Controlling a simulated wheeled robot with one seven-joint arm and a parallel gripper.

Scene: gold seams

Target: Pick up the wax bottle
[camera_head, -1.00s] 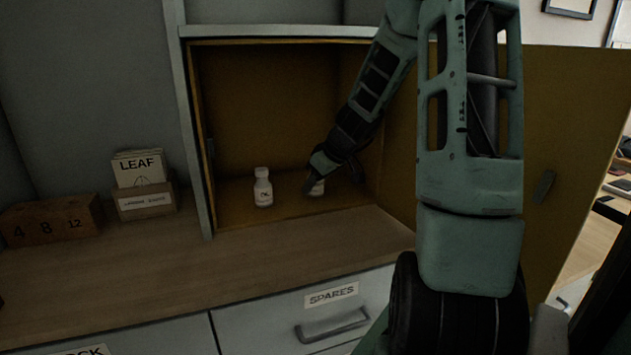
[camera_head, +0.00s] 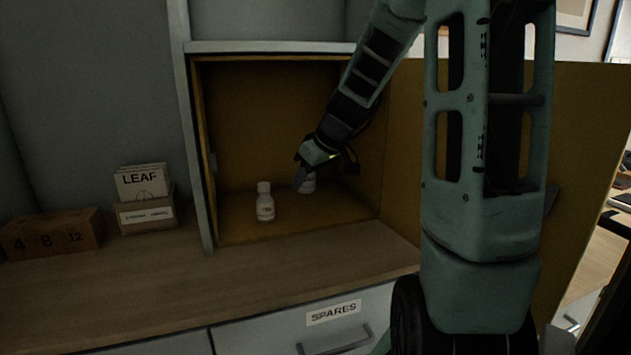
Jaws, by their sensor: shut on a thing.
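Two small white bottles are in the open cabinet. The left bottle (camera_head: 265,203) stands upright on the cabinet floor, apart from my gripper. The right bottle (camera_head: 309,184) is in my gripper (camera_head: 301,179), which is shut on it and hides much of it. This bottle seems to be a little above the cabinet floor. The labels are too small to read, so I cannot tell by label which bottle holds wax.
The cabinet (camera_head: 204,150) has a side wall at its left and its open door (camera_head: 585,150) at the right. A LEAF card box (camera_head: 147,217) and a wooden block numbered 4, 8, 12 (camera_head: 50,233) sit on the counter (camera_head: 150,280). The counter front is clear.

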